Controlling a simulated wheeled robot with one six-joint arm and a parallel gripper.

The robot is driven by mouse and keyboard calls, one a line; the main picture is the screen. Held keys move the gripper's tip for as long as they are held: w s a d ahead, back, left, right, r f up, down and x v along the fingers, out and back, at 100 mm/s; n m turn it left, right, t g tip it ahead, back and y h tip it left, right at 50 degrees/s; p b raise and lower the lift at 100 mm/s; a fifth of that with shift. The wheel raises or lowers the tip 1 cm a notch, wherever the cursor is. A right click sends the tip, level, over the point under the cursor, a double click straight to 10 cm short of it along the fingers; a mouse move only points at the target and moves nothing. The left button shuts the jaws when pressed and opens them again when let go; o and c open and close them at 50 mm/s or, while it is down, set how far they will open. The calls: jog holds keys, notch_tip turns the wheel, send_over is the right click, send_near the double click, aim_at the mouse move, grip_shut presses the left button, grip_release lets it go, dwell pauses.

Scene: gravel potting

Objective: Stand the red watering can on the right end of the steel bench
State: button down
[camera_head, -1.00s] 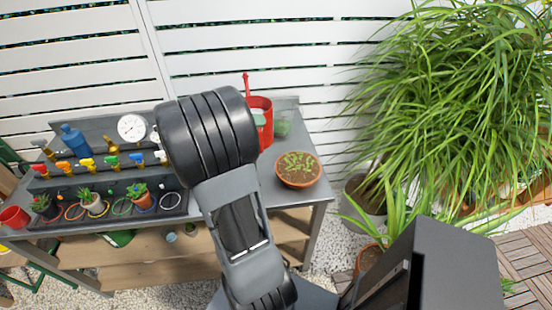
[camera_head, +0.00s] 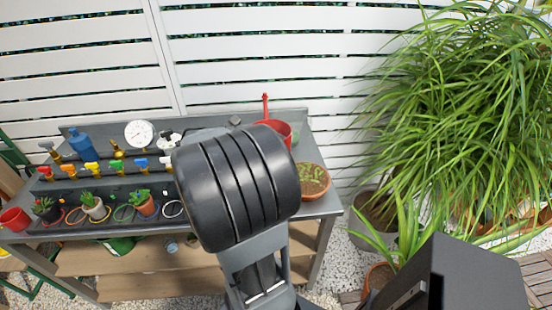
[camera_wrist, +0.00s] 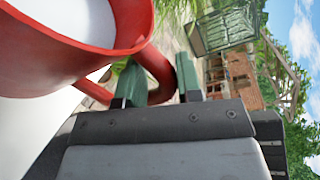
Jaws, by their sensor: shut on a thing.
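The red watering can (camera_head: 281,130) shows over the back right part of the steel bench (camera_head: 320,208), partly hidden behind my arm. Its thin red spout points up. I cannot tell whether its base touches the bench top. In the wrist view, the can's red body (camera_wrist: 60,60) fills the upper left, with a pale inside. My gripper (camera_wrist: 160,82) is shut on the can's curved red handle (camera_wrist: 158,68), with one greenish finger on each side. My gripper is hidden behind my arm in the head view.
A terracotta bowl of small plants (camera_head: 312,181) stands at the bench's right end, in front of the can. A greenish thing behind the can is mostly hidden. Coloured taps, a white dial (camera_head: 139,133), a blue bottle (camera_head: 80,142) and small pots occupy the left. A large grassy plant (camera_head: 450,120) stands right.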

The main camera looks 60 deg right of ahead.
jog(key=w+d+f, duration=0.4)
jog(key=d+f, duration=0.1)
jog(key=w+d+f+b, duration=0.1)
jog(key=w+d+f, duration=0.1)
jog(key=d, duration=0.1)
jog(key=shift+d+f, duration=0.15)
jog(key=shift+f, duration=0.15)
jog(key=shift+w+d+f, duration=0.1)
jog(key=shift+d+f, duration=0.15)
jog(key=shift+f, duration=0.25)
jog(key=shift+f+b, duration=0.3)
jog(key=shift+f, duration=0.95)
jog(key=c, duration=1.2)
grip_release()
jog(key=shift+f, duration=0.25)
jog(key=shift+c, duration=0.2)
jog(key=o, duration=0.5)
jog(key=shift+a, duration=0.1)
jog(key=shift+c, duration=0.2)
